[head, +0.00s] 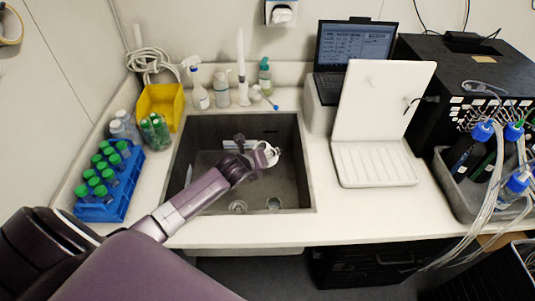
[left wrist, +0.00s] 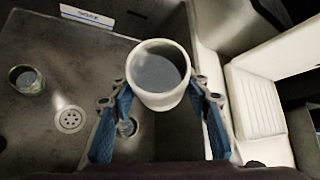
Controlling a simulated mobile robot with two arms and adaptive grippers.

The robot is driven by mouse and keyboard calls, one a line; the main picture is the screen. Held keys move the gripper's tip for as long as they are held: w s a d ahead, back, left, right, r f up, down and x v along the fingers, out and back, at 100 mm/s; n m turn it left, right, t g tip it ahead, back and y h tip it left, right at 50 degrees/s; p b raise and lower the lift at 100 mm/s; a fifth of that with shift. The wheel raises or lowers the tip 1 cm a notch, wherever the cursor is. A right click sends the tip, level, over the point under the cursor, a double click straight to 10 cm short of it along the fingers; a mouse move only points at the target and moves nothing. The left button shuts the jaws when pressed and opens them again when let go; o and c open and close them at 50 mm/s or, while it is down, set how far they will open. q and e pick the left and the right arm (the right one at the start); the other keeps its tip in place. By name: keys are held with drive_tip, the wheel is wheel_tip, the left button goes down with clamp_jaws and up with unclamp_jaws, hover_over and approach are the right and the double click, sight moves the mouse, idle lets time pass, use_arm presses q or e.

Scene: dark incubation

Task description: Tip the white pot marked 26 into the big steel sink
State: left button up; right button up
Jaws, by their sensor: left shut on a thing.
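A white pot (left wrist: 158,100) sits between the two blue-padded fingers of my left gripper (left wrist: 160,97), which is shut on it. I look into its round mouth and see grey contents inside. No number is readable on it. In the head view my left gripper (head: 265,157) reaches over the big steel sink (head: 297,165), and the pot (head: 270,152) shows as a small white shape, partly hidden by the gripper. The pot is above the basin; its exact tilt is unclear. The sink floor (left wrist: 45,145) shows below in the left wrist view. My right gripper is not in view.
A drain (left wrist: 70,120) and a small round cup-like thing (left wrist: 27,80) are on the sink floor. A blue rack (head: 105,205) of green-capped tubes stands left. Bottles (head: 222,90) stand behind the sink. A white open case (head: 375,165) and a laptop (head: 352,45) are right.

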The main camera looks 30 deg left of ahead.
use_arm(q)
drive_tip(key=shift+w+d+r, duration=0.1)
drive_tip(key=shift+r, duration=0.05)
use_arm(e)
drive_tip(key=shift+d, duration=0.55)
use_arm(q)
drive_tip(key=shift+r+t+h, duration=0.2)
drive_tip(key=shift+t+h, duration=0.1)
drive_tip(key=shift+h, duration=0.1)
drive_tip(key=shift+d+r+n, duration=0.1)
drive_tip(key=shift+r+n, duration=0.1)
drive_tip(key=shift+n, duration=0.2)
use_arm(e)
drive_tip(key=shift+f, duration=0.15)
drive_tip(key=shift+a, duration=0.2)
use_arm(q)
drive_tip(key=shift+t+h+b, duration=0.3)
drive_tip(key=shift+t+b, duration=0.1)
drive_tip(key=shift+b, duration=0.1)
drive_tip(key=shift+r+n+t+b, duration=0.2)
drive_tip(key=shift+n+t+b, duration=0.1)
drive_tip(key=shift+n, duration=0.1)
drive_tip(key=shift+r+h, duration=0.15)
drive_tip(key=shift+h, duration=0.15)
drive_tip(key=shift+d, duration=0.1)
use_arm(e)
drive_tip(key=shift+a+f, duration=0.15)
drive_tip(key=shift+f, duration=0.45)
